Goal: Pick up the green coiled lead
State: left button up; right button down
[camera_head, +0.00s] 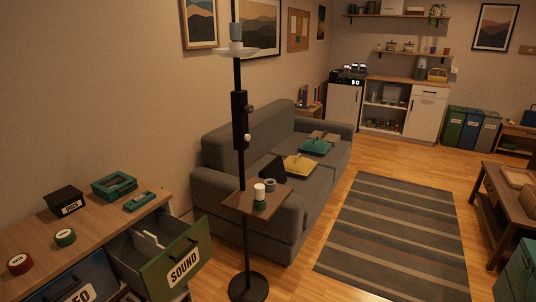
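A small round green item with a pale label, which looks like the green coiled lead (65,237), lies on the wooden top of the dresser (105,230) at the lower left. A similar round red item (20,263) lies to its left, nearer the front edge. Neither of my grippers is in view, so I cannot see what they hold or where they are.
A labelled black box (66,200), a teal tray (114,185) and a small teal item (139,201) share the dresser top. The green-fronted SOUND drawer (176,262) stands open. A black floor stand (246,250) with a small shelf rises beside it. A sofa (250,150) stands behind.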

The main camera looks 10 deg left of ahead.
aim_at(65, 237)
jog(key=u, duration=1.65)
